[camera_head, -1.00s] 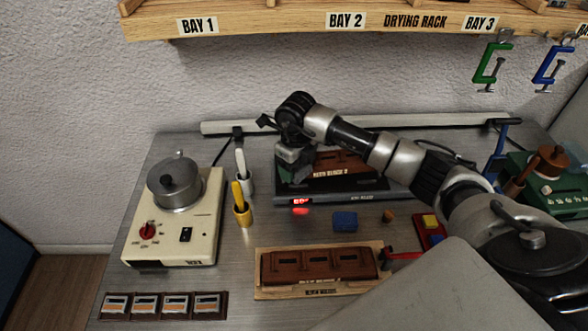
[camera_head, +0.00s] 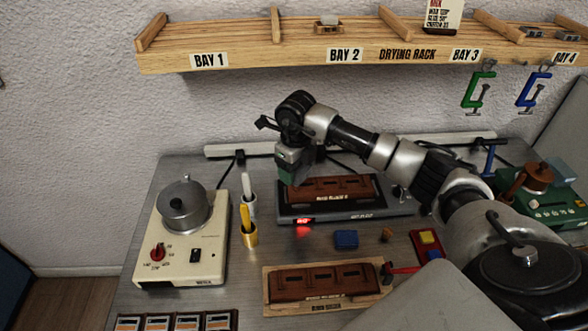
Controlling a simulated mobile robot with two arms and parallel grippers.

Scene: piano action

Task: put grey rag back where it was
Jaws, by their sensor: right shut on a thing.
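My right gripper (camera_head: 289,172) comes in from the right and hangs over the left end of the dark scale-like device (camera_head: 350,214). It is shut on a small dark grey-green piece (camera_head: 287,177), which may be the grey rag; the gripper hides much of it. A reddish-brown block (camera_head: 335,188) with slots rests on the device, just right of the gripper. I cannot make out another grey rag on the bench. My left gripper is out of view.
A cream hotplate (camera_head: 180,250) with a grey pot (camera_head: 183,207) stands left. Holders with a white and a yellow tool stand beside it. A second brown block (camera_head: 318,282) lies in a wooden tray (camera_head: 290,307). A blue block (camera_head: 346,239) sits between. The drying rack (camera_head: 285,61) hangs above.

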